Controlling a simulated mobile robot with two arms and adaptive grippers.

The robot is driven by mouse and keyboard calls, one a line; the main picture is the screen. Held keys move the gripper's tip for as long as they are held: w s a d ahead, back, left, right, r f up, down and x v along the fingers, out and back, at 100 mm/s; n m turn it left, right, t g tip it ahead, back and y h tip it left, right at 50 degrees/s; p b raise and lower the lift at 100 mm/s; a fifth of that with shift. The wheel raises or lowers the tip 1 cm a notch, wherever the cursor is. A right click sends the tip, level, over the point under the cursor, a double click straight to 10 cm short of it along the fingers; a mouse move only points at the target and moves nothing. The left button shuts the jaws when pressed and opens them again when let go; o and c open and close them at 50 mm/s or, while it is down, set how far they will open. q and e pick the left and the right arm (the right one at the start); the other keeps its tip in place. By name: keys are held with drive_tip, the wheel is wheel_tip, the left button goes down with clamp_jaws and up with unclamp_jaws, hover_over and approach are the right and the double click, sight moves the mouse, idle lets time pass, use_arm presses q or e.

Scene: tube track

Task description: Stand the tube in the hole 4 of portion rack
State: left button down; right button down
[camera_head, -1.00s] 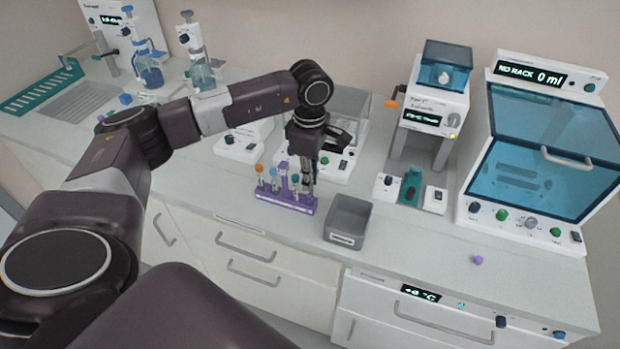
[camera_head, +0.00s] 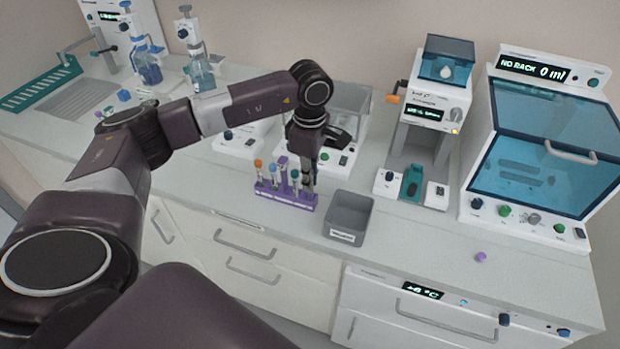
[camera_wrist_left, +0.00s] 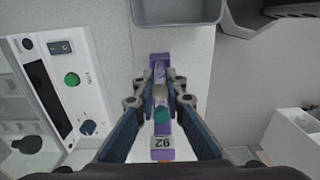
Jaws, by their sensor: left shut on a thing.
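The purple portion rack (camera_head: 287,198) stands near the counter's front edge and holds several tubes with orange, blue and teal caps. My left gripper (camera_head: 308,184) points down over the rack's right end. In the left wrist view my left gripper (camera_wrist_left: 160,92) is shut on a pale-topped tube (camera_wrist_left: 160,91), above the purple rack (camera_wrist_left: 160,66). A teal cap (camera_wrist_left: 161,115) shows just behind the held tube there. The fingers hide most of the held tube, and I cannot tell whether its lower end is in a hole. My right gripper is not in view.
A grey bin (camera_head: 349,217) stands close to the right of the rack. A white instrument with a glass cover (camera_head: 348,112) is behind my gripper. A dispenser (camera_head: 428,120) and a blue-windowed cabinet (camera_head: 540,150) stand further right. Counter between bin and cabinet is mostly clear.

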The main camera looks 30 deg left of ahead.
use_arm(q)
drive_tip(key=shift+f, duration=0.2)
drive_tip(key=c, duration=1.9)
unclamp_jaws()
wheel_tip(320, 180, up, 12)
